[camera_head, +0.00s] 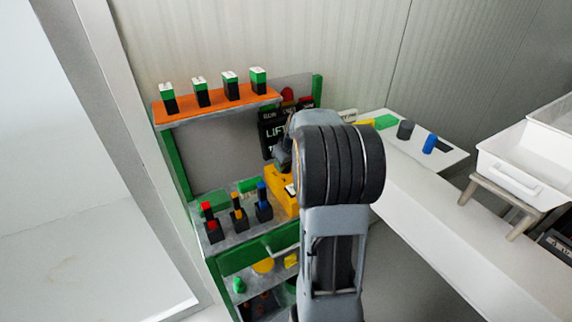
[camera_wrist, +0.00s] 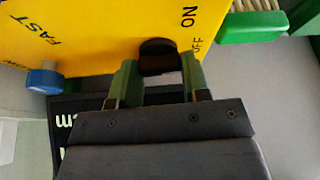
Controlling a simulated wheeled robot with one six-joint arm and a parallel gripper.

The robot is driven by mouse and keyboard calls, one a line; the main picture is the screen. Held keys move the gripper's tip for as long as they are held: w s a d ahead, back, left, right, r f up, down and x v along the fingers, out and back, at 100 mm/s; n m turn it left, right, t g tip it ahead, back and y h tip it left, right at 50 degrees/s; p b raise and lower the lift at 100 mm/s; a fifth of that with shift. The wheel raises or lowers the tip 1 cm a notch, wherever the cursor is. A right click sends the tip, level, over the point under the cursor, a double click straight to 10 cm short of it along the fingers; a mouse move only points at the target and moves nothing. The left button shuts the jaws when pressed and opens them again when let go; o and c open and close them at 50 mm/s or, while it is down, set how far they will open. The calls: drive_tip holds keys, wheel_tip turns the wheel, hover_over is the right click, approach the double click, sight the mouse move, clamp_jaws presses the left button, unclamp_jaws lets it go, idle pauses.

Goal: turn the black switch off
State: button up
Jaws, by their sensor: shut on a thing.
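The black switch (camera_wrist: 157,52) is a dark round knob on the yellow panel (camera_wrist: 100,32), close to the printed words ON and OFF in the wrist view. My gripper (camera_wrist: 158,66) has its two green fingers on either side of the knob, shut on it. The exact turn position of the switch is hard to read, as the fingers cover part of it. In the head view the yellow box (camera_head: 277,189) stands on the green-framed bench, partly behind my arm. The switch is hidden there.
A blue knob (camera_wrist: 45,78) by the word FAST sits on the same panel. A green brush (camera_wrist: 250,26) is close on the right. Several red, orange and blue-topped black holders stand left of the box, below an orange shelf (camera_head: 217,106). A black LIFT sign (camera_head: 270,130) stands behind.

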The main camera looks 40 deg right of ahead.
drive_tip(key=shift+m+h, duration=0.3)
drive_tip(key=shift+m, duration=0.4)
drive_tip(key=o, duration=0.6)
drive_tip(key=shift+o, duration=0.2)
drive_tip(key=d+v, duration=0.1)
drive_tip(key=v, duration=1.2)
drive_tip(key=shift+a+r, duration=0.45)
drive_tip(key=s+a+f, duration=0.3)
drive_tip(key=s+a, duration=0.1)
drive_tip(key=a, duration=0.3)
drive_tip(key=s+a+f+n, duration=0.1)
drive_tip(key=s+a+f, duration=0.2)
drive_tip(key=a, duration=0.5)
drive_tip(key=s+a+f+n+g+p, duration=0.1)
drive_tip(key=s+a+f, duration=0.1)
drive_tip(key=s+a, duration=0.3)
drive_tip(key=shift+s+a+f+y, duration=0.35)
drive_tip(key=shift+a+f+y, duration=0.05)
drive_tip(key=shift+a, duration=0.8)
drive_tip(key=shift+c, duration=0.5)
